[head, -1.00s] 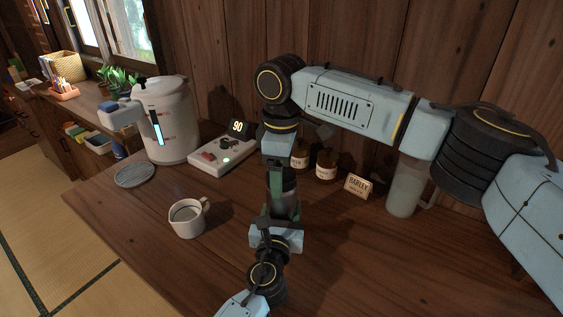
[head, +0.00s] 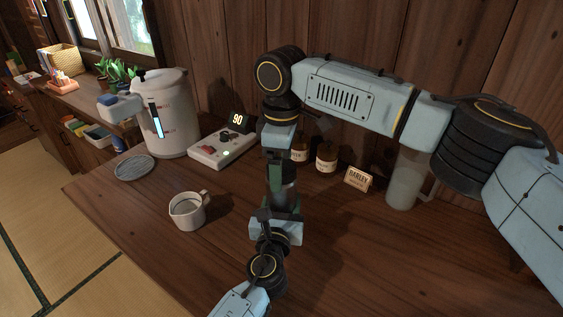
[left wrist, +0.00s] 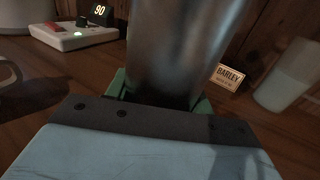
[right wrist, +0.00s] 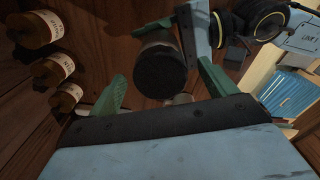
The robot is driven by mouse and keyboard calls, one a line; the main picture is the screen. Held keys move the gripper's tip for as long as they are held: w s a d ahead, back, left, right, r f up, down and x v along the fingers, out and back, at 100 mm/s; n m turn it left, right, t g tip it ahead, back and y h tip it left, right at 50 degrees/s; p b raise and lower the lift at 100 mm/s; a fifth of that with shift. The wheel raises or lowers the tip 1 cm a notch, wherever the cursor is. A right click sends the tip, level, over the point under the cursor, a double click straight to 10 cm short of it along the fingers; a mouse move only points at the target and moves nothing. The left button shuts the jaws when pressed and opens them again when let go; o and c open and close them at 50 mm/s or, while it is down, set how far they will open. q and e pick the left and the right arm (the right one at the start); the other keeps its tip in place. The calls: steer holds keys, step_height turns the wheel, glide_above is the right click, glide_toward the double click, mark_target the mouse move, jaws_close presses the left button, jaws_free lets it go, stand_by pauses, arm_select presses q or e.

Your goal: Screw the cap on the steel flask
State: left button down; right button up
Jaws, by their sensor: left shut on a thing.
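The steel flask (left wrist: 180,45) stands upright, a grey metal cylinder filling the middle of the left wrist view. My left gripper (head: 284,213) is shut around it above the wooden counter; its green fingers flank the metal in the left wrist view. A dark round cap (right wrist: 160,76) shows end-on in the right wrist view, apparently on top of the flask. My right gripper (right wrist: 163,88) points down from above, its green fingers apart on either side of the cap, with gaps visible. In the head view the right gripper hides the cap and much of the flask.
A white cup (head: 187,211) stands on the counter at left. Behind it are a coaster (head: 134,167), a large dispenser (head: 168,112) and a device reading 90 (head: 222,147). Brown jars (head: 326,158), a barley sign (head: 357,179) and a frosted container (head: 405,182) stand by the wall.

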steer(key=shift+r, duration=0.1)
step_height(320, 180, up, 12)
stand_by(0.6)
arm_select(q)
steer(key=shift+c, duration=2.4)
jaws_free()
steer(key=shift+s, duration=0.1)
steer(key=s, duration=0.4)
steer(key=s+a+p, duration=0.1)
steer(key=s, duration=0.6)
steer(key=shift+s+a+p, duration=0.3)
steer(key=shift+s+a, duration=0.05)
steer(key=shift+a, duration=0.05)
steer(key=shift+s, duration=0.7)
arm_select(e)
steer(key=shift+r, duration=0.75)
